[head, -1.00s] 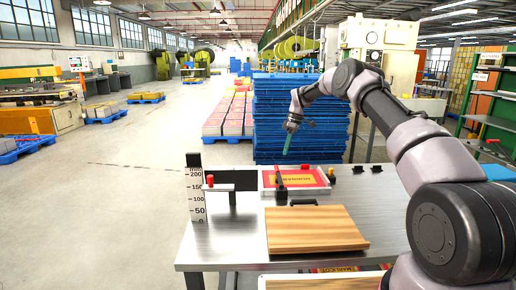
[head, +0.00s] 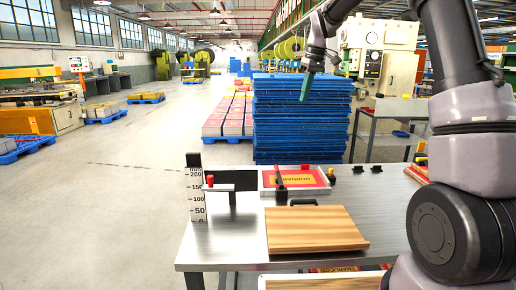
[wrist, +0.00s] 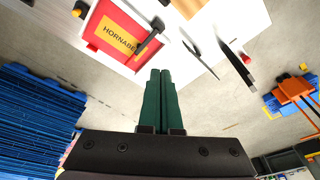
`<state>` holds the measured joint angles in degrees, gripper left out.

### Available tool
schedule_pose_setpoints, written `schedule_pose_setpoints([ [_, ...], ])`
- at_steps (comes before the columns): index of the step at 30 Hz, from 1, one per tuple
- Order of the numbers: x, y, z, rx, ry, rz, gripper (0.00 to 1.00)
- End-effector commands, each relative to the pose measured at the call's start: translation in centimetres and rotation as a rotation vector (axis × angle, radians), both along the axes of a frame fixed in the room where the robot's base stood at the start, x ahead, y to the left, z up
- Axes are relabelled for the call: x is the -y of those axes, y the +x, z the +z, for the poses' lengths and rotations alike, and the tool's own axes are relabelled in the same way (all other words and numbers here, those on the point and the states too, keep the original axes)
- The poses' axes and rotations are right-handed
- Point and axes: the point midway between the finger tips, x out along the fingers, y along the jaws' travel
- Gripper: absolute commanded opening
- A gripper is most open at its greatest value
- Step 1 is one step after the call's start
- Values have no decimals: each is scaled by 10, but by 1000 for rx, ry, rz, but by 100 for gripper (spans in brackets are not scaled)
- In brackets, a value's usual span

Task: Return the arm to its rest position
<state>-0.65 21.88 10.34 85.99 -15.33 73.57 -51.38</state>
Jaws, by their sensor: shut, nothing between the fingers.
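My gripper (head: 306,88) is raised in the head view, in front of the upper part of the blue pallet stack and well above the metal table. Its green fingers point down. In the wrist view my gripper (wrist: 161,74) shows its two green fingers side by side and touching, with nothing between them. The arm rises at the right of the head view and bends over at the top, out of the picture.
The metal table (head: 222,238) holds a wooden board (head: 315,230), a framed red sheet (head: 312,178) with a black clamp across it, and a height scale (head: 196,190). The blue pallet stack (head: 300,125) stands behind. Open floor (head: 120,200) lies to the left.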

Motion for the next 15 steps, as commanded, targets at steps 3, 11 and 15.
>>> schedule_pose_setpoints([
  [3, 14, -48, 37, 44, 11, -127, 0],
  [11, 43, -156, 80, 127, 82, -421, 0],
  [15, 58, -215, 85, 169, 145, -580, 0],
])
